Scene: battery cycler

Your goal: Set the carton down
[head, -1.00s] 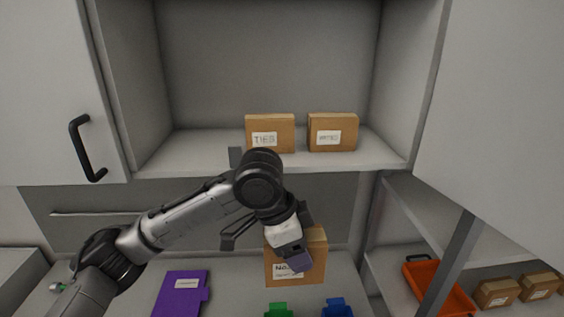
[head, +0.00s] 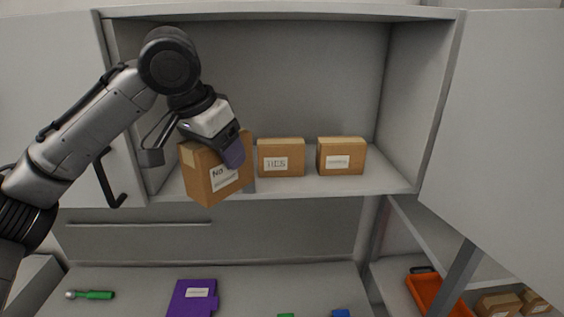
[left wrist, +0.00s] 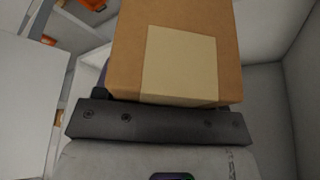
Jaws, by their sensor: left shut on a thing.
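The carton (head: 207,178) is a brown box with a white label beginning "Na". It is at the left end of the open cabinet's shelf (head: 330,187) in the head view, tilted, with its lower front corner below the shelf's front edge in the picture. I cannot tell whether it touches the shelf. My left gripper (head: 199,152) is shut on the carton from above. In the left wrist view the carton (left wrist: 125,60) fills the upper middle, with a pale tape strip, close against the gripper. My right gripper is not in view.
Two labelled brown boxes stand on the shelf right of the carton, the nearer one (head: 281,157) close beside it and another (head: 341,156) farther right. Open cabinet doors (head: 510,130) flank the shelf. Below lie a purple holder (head: 192,299), a green-handled tool (head: 98,295) and an orange bin (head: 425,290).

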